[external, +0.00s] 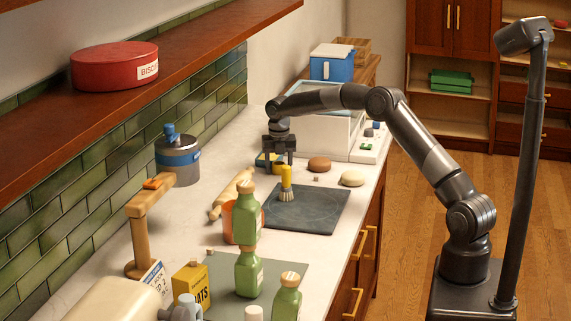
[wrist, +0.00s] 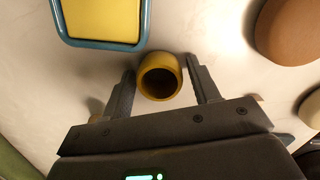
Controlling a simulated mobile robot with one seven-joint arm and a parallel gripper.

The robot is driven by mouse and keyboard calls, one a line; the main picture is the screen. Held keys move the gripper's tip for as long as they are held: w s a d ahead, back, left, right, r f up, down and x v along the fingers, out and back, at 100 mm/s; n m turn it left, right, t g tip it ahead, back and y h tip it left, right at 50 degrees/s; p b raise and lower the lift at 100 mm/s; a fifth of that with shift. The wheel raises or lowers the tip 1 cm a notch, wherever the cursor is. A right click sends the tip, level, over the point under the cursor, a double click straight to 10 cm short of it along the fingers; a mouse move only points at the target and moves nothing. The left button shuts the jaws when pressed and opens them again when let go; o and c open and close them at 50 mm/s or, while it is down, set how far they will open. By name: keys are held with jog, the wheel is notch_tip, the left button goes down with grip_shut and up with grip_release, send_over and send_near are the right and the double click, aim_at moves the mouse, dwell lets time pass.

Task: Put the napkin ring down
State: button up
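The napkin ring (wrist: 160,62) is a short mustard-yellow ring, seen in the wrist view with its open end facing the camera. It is between the two fingers of my gripper (wrist: 162,78), with a narrow gap visible on each side. The fingers look apart and not pressed on it. It appears to be at the pale countertop, though its underside is hidden.
A yellow dish with a blue rim (wrist: 103,20) lies close beyond the ring. A brown bun-like item (external: 319,164) and a paler one (external: 353,178) are to the right. A dark slate board (external: 318,212) with a brush (external: 286,185) is nearer.

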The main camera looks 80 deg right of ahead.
aim_at(279, 175)
jog(key=shift+o, duration=0.5)
jog(key=shift+r, duration=0.1)
jog(key=shift+r, duration=0.35)
notch_tip(279, 175, up, 11)
jog(key=a, duration=0.1)
jog(key=s+a+r+m+t, duration=0.1)
jog(key=s+a+r+m, duration=0.25)
jog(key=a+r, duration=0.4)
jog(key=s+a+r+m+t, duration=0.1)
jog(key=s+a+r+m, duration=0.3)
jog(key=a, duration=0.6)
jog(key=s+a+r+m+t, duration=0.1)
jog(key=s+a+m, duration=0.3)
jog(key=s+a, duration=0.5)
jog(key=s+a+m+t, duration=0.1)
jog(key=s+a+m, duration=0.45)
jog(key=s, duration=0.75)
jog(key=s+a+f+m, duration=0.2)
jog(key=s+f, duration=0.1)
jog(key=s, duration=0.3)
jog(key=s+a+f+m+t+y, duration=0.1)
jog(key=s+f+m, duration=0.2)
jog(key=s, duration=0.3)
jog(key=shift+a+f, duration=0.4)
jog(key=shift+f, duration=0.1)
